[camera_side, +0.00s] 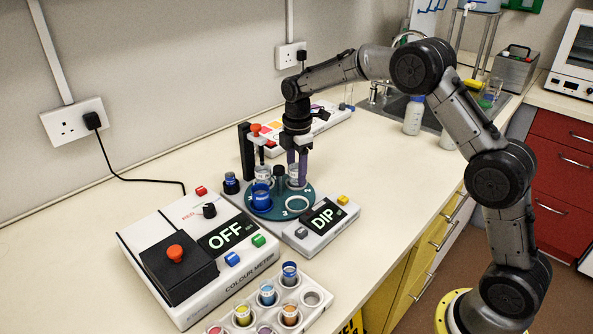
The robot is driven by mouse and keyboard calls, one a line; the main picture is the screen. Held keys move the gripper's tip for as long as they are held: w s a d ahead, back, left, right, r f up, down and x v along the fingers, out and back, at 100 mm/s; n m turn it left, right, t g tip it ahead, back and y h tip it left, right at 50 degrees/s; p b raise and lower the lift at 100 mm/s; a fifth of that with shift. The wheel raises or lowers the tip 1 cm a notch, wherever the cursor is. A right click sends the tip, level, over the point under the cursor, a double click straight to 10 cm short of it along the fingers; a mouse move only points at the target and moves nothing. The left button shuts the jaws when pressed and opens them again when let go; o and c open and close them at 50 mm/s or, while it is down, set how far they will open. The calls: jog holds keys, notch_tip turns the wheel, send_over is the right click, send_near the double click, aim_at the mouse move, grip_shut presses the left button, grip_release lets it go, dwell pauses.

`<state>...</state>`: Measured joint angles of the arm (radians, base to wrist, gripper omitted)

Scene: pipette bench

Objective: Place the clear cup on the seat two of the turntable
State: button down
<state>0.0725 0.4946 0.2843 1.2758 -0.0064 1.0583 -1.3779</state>
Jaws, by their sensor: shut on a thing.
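The teal turntable (277,212) sits behind the small DIP unit. My gripper (297,173) is over the turntable's back right part, pointing down. Its purple fingers are shut on a clear cup (294,177), which is low at the turntable surface. I cannot tell whether the cup touches a seat. A blue cup (261,197) stands at the turntable's front left, and another clear cup (262,174) is at its back left, below the dipping post. A white ring marked 3 shows bare at the front right. The seat number under the held cup is hidden.
The colour meter (205,250) reads OFF, left of the turntable. The DIP unit (323,226) is close in front. A white rack (318,300) with several coloured cups is at the front. A dark post (246,152) stands behind the turntable. The counter to the right is clear.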

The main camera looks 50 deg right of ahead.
jog(key=shift+f, duration=0.25)
jog(key=shift+s+f, duration=0.1)
jog(key=shift+f, duration=0.45)
jog(key=shift+c, duration=1.4)
grip_release()
jog(key=shift+s+a+f, duration=0.1)
notch_tip(320, 180, up, 14)
jog(key=s+a+r+m+t, duration=0.1)
jog(key=s+r+m, duration=0.3)
jog(key=s, duration=0.5)
jog(key=s+a+r+m+t, duration=0.2)
jog(key=s+r+m, duration=0.15)
jog(key=s, duration=0.65)
jog(key=s+f+m+t, duration=0.1)
jog(key=s+f+m, duration=0.2)
jog(key=s, duration=0.4)
jog(key=s+f+m+t, duration=0.1)
jog(key=s+f+m, duration=0.3)
jog(key=s, duration=0.4)
jog(key=shift+s+a, duration=0.25)
jog(key=shift+a, duration=0.1)
